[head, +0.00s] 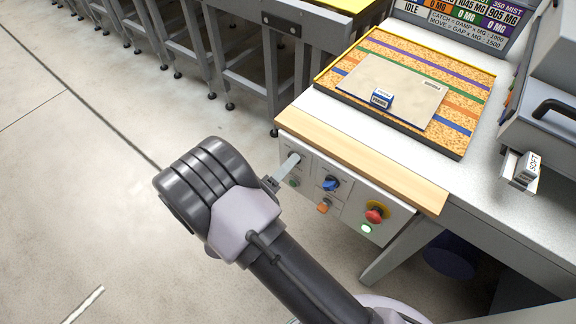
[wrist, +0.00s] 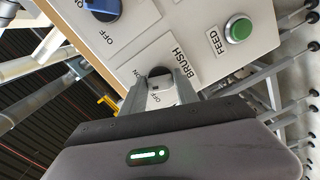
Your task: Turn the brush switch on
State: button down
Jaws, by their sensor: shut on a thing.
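The brush switch (wrist: 159,73) is a dark round knob on the light control panel (wrist: 205,48), with BRUSH printed beside it and ON and OFF marks around it. My gripper (wrist: 160,84) has one finger on each side of the knob and is shut on it. In the head view my gripper (head: 284,171) reaches the left end of the panel (head: 350,205) and hides the knob. The fingers cover part of the knob in the wrist view, so I cannot tell which mark it points to.
A green FEED button (wrist: 238,29) sits close beside the switch. A blue knob (head: 331,184), an orange switch (head: 324,206) and a red stop button (head: 376,213) are farther right. A wooden edge (head: 365,160) overhangs the panel. The floor at left is clear.

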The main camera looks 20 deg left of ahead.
jog(key=shift+m+b, duration=0.5)
jog(key=shift+m, duration=1.7)
jog(key=c, duration=1)
grip_release()
jog(key=shift+o, duration=0.2)
jog(key=shift+s+a, duration=0.1)
jog(key=p+v, duration=0.4)
jog(key=v, duration=1.3)
jog(key=shift+s+a+f, duration=0.1)
